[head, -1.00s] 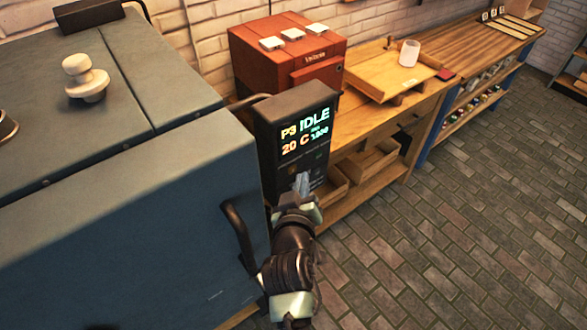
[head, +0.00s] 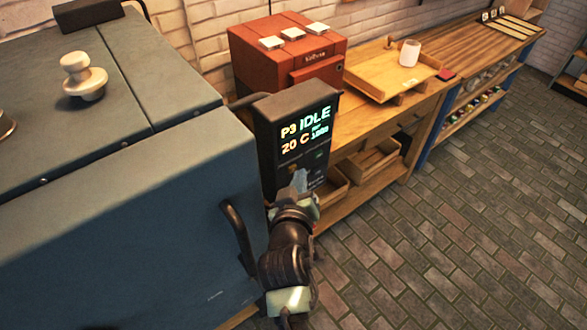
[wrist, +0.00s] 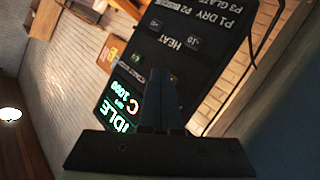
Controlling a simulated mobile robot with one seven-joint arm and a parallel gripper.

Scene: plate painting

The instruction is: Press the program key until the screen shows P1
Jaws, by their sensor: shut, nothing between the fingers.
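The control panel (head: 262,148) is a dark box mounted on an arm at the side of the grey-blue kiln (head: 150,210). Its screen (head: 306,130) reads P3, IDLE and 20 C. In the wrist view the screen (wrist: 122,110) shows sideways with IDLE, and the panel face (wrist: 205,60) carries the printed words P1 DRY, P2, P3 GLAZ and HEAT beside small keys. My gripper (head: 300,180) is shut and empty in front of the lower part of the panel. In the wrist view its fingers (wrist: 160,90) cover part of the panel. I cannot tell whether the tip touches a key.
The kiln's handle (head: 238,235) stands out just left of my arm. A red-brown box (head: 255,60) and a wooden tray (head: 375,80) with a white cup (head: 409,53) sit on the bench behind. The brick floor (head: 450,220) at right is clear.

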